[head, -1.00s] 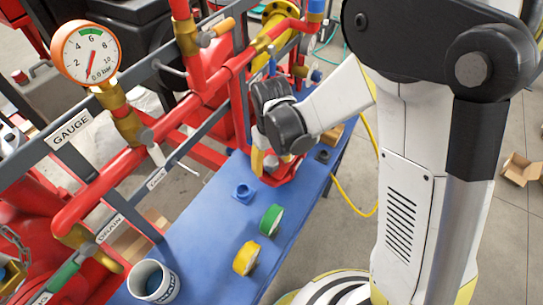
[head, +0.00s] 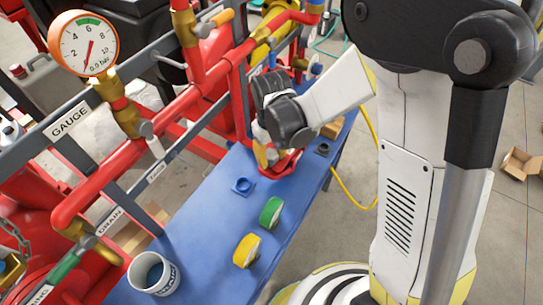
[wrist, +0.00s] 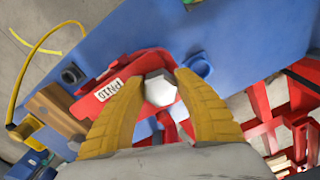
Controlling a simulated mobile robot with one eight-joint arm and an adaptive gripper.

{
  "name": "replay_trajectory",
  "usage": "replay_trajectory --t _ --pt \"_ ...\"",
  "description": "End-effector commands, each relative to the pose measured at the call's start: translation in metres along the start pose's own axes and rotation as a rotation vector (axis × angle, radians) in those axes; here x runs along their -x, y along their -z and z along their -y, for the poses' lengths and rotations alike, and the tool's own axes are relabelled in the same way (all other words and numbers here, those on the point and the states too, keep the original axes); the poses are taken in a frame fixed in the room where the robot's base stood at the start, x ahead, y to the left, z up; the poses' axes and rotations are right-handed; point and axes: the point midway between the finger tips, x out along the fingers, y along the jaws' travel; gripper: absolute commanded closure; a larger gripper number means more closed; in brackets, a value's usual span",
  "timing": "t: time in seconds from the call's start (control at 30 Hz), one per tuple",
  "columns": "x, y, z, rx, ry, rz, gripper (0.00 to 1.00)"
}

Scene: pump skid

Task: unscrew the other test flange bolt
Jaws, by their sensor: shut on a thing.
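My gripper (wrist: 160,80) has its two yellow fingers closed around a grey hex bolt head (wrist: 160,91) in the wrist view. The bolt is at the red test flange (wrist: 122,82), which carries a "PN10" label. How far the bolt sits in the flange is hidden. In the head view my gripper (head: 266,157) points down over the blue bench (head: 205,225), and the red flange (head: 285,164) shows partly behind it.
Green tape (head: 271,213), yellow tape (head: 247,250) and a white cup (head: 152,273) are in front. Red pipework with a gauge (head: 84,43) runs along the left.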

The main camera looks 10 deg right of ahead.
Motion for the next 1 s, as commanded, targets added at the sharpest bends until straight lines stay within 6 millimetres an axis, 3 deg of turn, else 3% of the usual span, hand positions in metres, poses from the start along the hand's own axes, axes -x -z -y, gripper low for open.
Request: replay_trajectory --t 0.6,0.73,0.93,0.97,1.0 --pt "-0.0019 0.0 0.0004 1.108 0.001 -0.003 0.94" --pt "-0.0009 -0.0001 0.0005 1.21 0.001 -0.003 0.94" --pt "-0.0003 -0.0002 0.0007 1.222 0.001 -0.003 0.94" --pt "-0.0003 -0.0002 0.0007 1.222 0.001 -0.003 0.56" --pt "-0.0003 -0.0002 0.0006 1.222 0.001 -0.003 0.44"
